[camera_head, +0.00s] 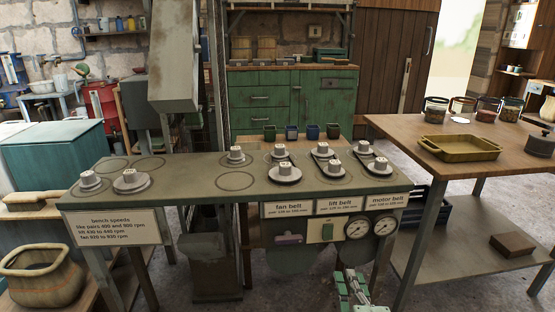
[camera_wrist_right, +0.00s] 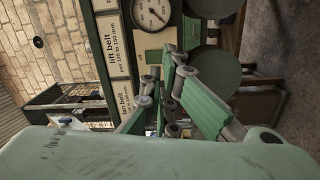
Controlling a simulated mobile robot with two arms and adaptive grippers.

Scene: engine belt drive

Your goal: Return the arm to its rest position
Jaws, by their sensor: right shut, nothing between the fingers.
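My right gripper (camera_head: 352,280) is at the bottom of the head view, below and in front of the green bench (camera_head: 180,193). Its green fingers are shut and empty. In the right wrist view the gripper (camera_wrist_right: 172,88) points toward the bench's front, with its fingers together and nothing between them. My left gripper is not in view. Several grey pulleys stand on the bench top, such as one at the left (camera_head: 131,181) and one at the right (camera_head: 284,171).
The bench front carries a bench speeds sign (camera_head: 111,227), belt labels (camera_head: 340,205) and two gauges (camera_head: 358,226). A wooden table (camera_head: 480,148) with a yellow tray (camera_head: 459,148) stands at the right. Open floor shows around the right gripper.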

